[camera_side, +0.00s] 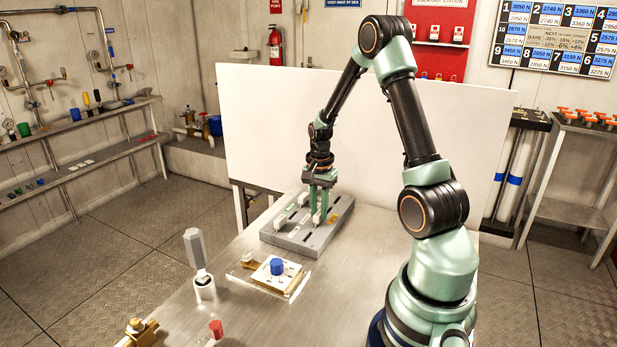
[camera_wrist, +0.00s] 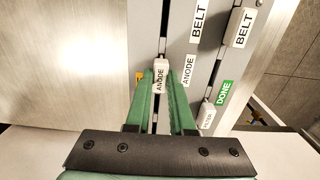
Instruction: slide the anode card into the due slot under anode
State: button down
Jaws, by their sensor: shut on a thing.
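My gripper (camera_wrist: 160,76) is shut on the white anode card (camera_wrist: 159,79), its green fingers on either side. In the side view, my gripper (camera_side: 320,213) is low over the grey slotted board (camera_side: 282,240). In the wrist view, the card lines up with a dark slot line (camera_wrist: 163,30) on the board's left part, across from the printed ANODE label (camera_wrist: 188,70). A yellow-orange tag (camera_wrist: 138,78) shows beside the left finger, mostly hidden; it also shows in the side view (camera_side: 335,216). The card's lower edge is hidden, so I cannot tell how deep it sits.
A white BELT card (camera_wrist: 240,27) and a filter card (camera_wrist: 207,117) stand in the right slot line, near the green DONE tag (camera_wrist: 223,92). In the side view, a panel with a blue knob (camera_side: 277,267), a grey-handled tool (camera_side: 196,250) and a red cap (camera_side: 216,329) stand nearer.

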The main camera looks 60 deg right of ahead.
aim_at(319, 213)
jog(key=c, duration=0.7)
grip_release()
notch_tip(319, 213, up, 12)
jog(key=s+a+r+n+t, duration=0.1)
jog(key=a+r+n, duration=0.3)
jog(key=a+n, duration=0.5)
jog(key=s+a+r+n+t, duration=0.1)
jog(key=a+r+n+t, duration=0.3)
jog(key=a+n, duration=0.5)
jog(key=a, duration=0.7)
jog(key=shift+s+r+t, duration=0.2)
jog(key=shift+s+t, duration=0.05)
jog(key=shift+t, duration=0.05)
